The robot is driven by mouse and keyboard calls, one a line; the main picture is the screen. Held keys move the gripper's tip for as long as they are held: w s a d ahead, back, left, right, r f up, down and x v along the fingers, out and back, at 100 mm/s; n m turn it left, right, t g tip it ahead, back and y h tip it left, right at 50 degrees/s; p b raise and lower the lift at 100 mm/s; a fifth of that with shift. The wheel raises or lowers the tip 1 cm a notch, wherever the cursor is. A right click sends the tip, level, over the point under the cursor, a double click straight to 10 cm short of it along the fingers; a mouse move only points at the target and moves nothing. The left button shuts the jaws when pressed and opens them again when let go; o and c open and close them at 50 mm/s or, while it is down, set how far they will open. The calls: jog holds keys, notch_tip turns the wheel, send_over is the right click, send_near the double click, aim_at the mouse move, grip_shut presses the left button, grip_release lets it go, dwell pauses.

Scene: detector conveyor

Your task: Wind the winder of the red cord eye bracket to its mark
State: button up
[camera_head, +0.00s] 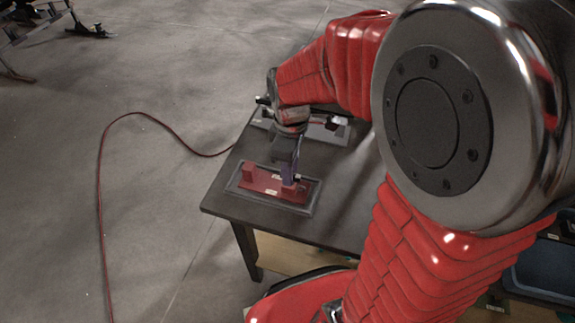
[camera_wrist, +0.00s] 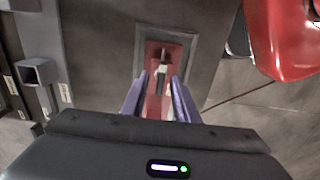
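The red cord eye bracket (camera_head: 262,181) is a red plate with raised red blocks, set in a grey-framed base (camera_head: 308,207) on the dark table. In the wrist view the red bracket (camera_wrist: 158,107) runs lengthwise between my fingers. A small upright pale and dark part, possibly the winder (camera_wrist: 161,84), stands on it between the fingertips. My gripper (camera_head: 291,176) points down over the right part of the bracket. In the wrist view its purple fingers (camera_wrist: 159,88) are apart, with visible gaps to the part between them. The mark cannot be made out.
A second grey-framed panel (camera_head: 330,128) with a pale part lies behind on the table (camera_head: 222,200). A red cord (camera_head: 101,190) loops across the floor to the table's left edge. A square grey tube (camera_wrist: 36,72) stands at the left of the wrist view.

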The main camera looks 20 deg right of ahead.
jog(key=shift+f, duration=0.1)
jog(key=shift+c, duration=0.3)
grip_shut()
jog(key=shift+a, duration=0.25)
jog(key=shift+d, duration=0.25)
jog(key=shift+m, duration=0.4)
jog(key=m, duration=0.8)
jog(key=shift+m, duration=2.5)
